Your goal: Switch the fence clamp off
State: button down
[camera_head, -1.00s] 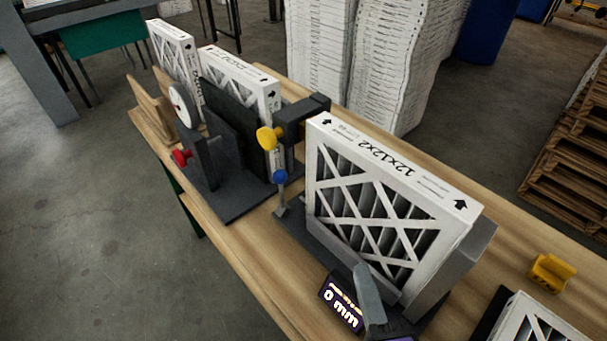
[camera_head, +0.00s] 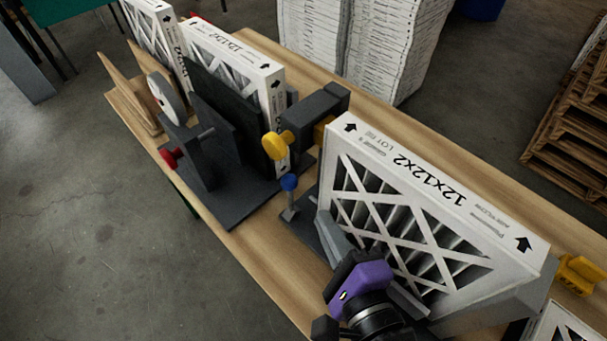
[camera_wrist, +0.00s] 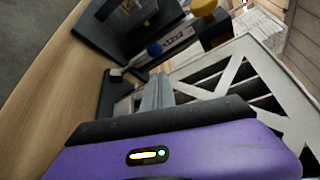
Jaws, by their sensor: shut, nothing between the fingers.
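A lever with a blue ball knob (camera_head: 289,183) stands on a dark base at the left end of the fixture holding a boxed 12x12x2 filter (camera_head: 430,180). A yellow knob (camera_head: 277,145) sits on a dark block just above it. No label shows which one is the fence clamp's control. The blue knob (camera_wrist: 155,48) and yellow knob (camera_wrist: 203,7) also show in the wrist view. My purple gripper (camera_head: 333,236) is shut and empty, in front of the filter's left part. Its fingertips (camera_wrist: 157,82) are right of and below the blue knob, apart from it.
A dark stand with a round dial (camera_head: 165,97) and a red knob (camera_head: 171,158) is at the left, with more boxed filters behind. A yellow piece (camera_head: 578,275) lies at the right. Bare wooden table (camera_head: 265,250) shows along the front edge.

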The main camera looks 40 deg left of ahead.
aim_at(290, 198)
jog(key=p+x, duration=0.2)
jog(key=x, duration=0.8)
jog(key=shift+s, duration=0.1)
dwell(0.4)
